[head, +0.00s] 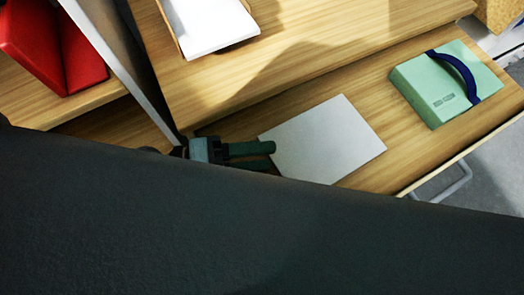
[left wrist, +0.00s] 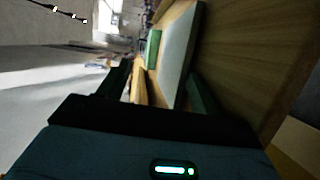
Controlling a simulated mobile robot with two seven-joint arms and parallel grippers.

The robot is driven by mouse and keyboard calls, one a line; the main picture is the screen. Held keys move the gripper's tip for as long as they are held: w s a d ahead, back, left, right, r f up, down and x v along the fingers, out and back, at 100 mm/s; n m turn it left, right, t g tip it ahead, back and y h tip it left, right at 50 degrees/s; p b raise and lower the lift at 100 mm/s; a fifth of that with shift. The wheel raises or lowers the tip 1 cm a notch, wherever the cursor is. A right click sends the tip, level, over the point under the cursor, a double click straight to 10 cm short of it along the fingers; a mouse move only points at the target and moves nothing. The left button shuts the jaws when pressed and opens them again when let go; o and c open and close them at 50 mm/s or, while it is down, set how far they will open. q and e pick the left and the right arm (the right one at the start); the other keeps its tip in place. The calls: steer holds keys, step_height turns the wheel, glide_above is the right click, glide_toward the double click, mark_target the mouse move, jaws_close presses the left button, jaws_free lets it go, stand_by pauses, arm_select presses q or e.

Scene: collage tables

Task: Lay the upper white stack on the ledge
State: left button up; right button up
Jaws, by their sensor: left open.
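A white stack (head: 325,140) lies flat on the lower wooden ledge (head: 375,105). Another white stack (head: 210,22) sits in a thin brown-edged holder on the higher wooden surface, at the top of the head view. My left gripper (head: 268,155) is at the left edge of the stack on the ledge, its fingers pointing right towards it. In the left wrist view, a white stack (left wrist: 177,55) shows between the spread fingers of my open left gripper (left wrist: 160,90). Whether they touch it cannot be told. My right gripper is not in view.
A mint green box (head: 425,85) with a dark blue strap stands on the ledge to the right. A red object (head: 50,45) lies on a wooden surface at upper left, behind a grey upright panel (head: 120,65). A metal handle (head: 450,185) sticks out at the front. My dark arm covers the lower picture.

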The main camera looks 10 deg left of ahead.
arm_select(q)
steer(key=shift+y, duration=0.3)
steer(key=a, duration=0.1)
steer(key=s+a+p, duration=0.2)
steer(key=shift+s+a+r, duration=0.25)
steer(key=shift+s+r, duration=0.1)
steer(key=shift+r, duration=0.35)
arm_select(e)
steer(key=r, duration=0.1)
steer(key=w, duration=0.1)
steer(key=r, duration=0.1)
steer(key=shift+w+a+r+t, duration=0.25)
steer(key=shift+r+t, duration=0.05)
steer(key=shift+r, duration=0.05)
arm_select(q)
steer(key=shift+r, duration=0.15)
steer(key=shift+c, duration=0.3)
